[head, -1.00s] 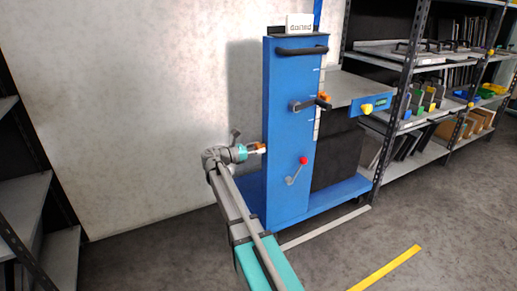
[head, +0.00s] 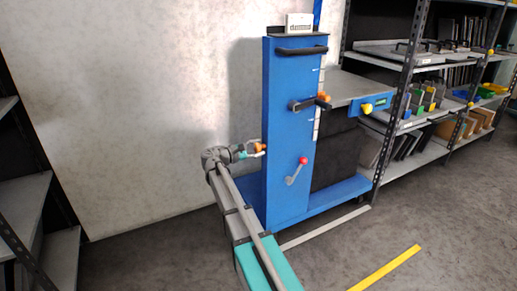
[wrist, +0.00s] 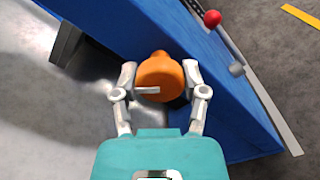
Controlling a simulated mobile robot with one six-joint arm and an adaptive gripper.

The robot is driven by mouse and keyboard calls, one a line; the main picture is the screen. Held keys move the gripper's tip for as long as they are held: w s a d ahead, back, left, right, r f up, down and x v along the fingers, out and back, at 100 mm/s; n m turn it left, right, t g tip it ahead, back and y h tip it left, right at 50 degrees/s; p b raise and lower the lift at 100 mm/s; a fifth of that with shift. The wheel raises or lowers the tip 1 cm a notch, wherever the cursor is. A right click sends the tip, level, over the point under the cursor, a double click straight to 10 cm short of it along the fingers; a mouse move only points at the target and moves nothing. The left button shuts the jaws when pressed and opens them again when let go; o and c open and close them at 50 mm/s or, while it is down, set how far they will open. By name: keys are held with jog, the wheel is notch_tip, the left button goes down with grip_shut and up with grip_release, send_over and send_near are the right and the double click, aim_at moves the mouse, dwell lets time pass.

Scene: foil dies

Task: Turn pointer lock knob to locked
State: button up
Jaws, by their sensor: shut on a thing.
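An orange knob (wrist: 160,75) with a white pointer mark toward its left sits on the side of the blue column (head: 290,200). It also shows in the head view (head: 261,148), on the column's left side. My gripper (wrist: 159,70) is shut on this knob, one pale finger on each side, with its teal body behind. In the head view my gripper (head: 256,150) reaches the column from the left. Any locked or unlocked labels are not readable.
A red-ball lever (head: 303,161) is on the column's front, with a dark crank-like handle (head: 302,104) higher up. A second orange part (head: 324,96) is beside the scale strip. Grey shelves (head: 22,200) stand at left.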

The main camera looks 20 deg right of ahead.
jog(key=m, duration=0.4)
jog(key=shift+a+m, duration=0.2)
jog(key=shift+m, duration=0.1)
jog(key=m, duration=0.4)
jog(key=shift+m, duration=0.4)
jog(key=o, duration=1.2)
jog(key=shift+d, duration=0.1)
jog(key=shift+c, duration=0.2)
jog(key=a, duration=1.2)
jog(key=shift+s, duration=0.2)
